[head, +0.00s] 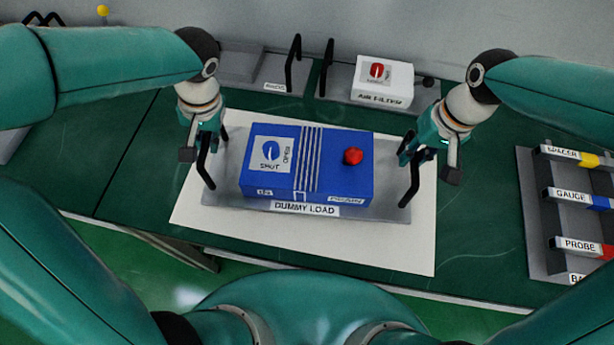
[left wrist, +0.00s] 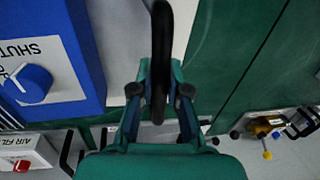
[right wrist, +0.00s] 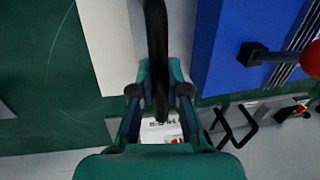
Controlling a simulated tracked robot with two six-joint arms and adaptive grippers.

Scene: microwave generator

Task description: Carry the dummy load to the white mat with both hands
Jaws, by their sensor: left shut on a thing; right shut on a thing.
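The dummy load is a blue box (head: 335,182) on a grey base plate with a black handle at each end, a red knob and a blue dial. It is over the white mat (head: 395,245) in the head view; I cannot tell whether it touches the mat. My left gripper (head: 200,150) is shut on the left handle (head: 207,172), also seen in the left wrist view (left wrist: 160,60). My right gripper (head: 428,150) is shut on the right handle (head: 412,185), also seen in the right wrist view (right wrist: 156,50). The plate looks about level.
A white air filter box (head: 382,82) on a tray with handles stands behind. Another grey tray (head: 255,70) is at the back left. A rack (head: 537,215) with labelled tools stands at the right. The green table is clear at the left.

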